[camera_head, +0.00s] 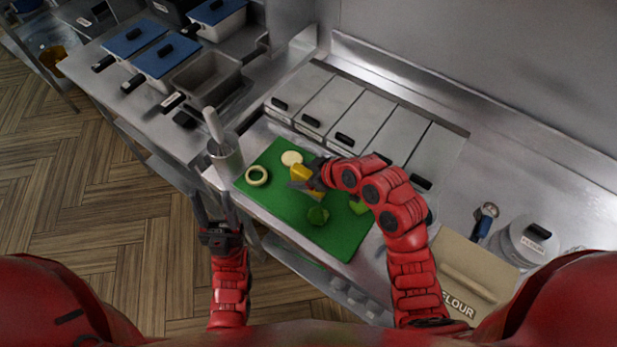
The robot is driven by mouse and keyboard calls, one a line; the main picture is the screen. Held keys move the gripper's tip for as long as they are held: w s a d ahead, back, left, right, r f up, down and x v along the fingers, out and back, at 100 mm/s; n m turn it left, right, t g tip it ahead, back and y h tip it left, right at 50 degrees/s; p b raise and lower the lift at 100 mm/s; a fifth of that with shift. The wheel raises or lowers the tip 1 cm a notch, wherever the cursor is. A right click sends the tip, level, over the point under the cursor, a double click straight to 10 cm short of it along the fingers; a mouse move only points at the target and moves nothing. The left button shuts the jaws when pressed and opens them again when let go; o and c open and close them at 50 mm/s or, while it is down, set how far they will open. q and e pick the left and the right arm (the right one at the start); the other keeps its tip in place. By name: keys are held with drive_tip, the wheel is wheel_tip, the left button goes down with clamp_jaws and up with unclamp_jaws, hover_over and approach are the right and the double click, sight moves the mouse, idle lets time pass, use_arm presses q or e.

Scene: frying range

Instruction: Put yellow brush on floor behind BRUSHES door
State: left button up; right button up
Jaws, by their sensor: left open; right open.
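A yellow object (301,173) lies on the green cutting board on the counter; its shape is partly hidden by my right gripper, and I cannot tell whether it is the brush. My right gripper (308,178) is over the board, open, with its fingers at the yellow object; whether they touch it is unclear. My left gripper (213,208) is open and empty, in front of the counter's front edge, below the metal cup. No door labelled BRUSHES can be made out.
Lidded bins (330,105) line the back. A FLOUR box (470,265) is at right. Wooden floor (110,200) is clear at left.

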drive_tip(key=shift+w+a+f, duration=0.1)
drive_tip(key=c, duration=1.1)
clamp_jaws()
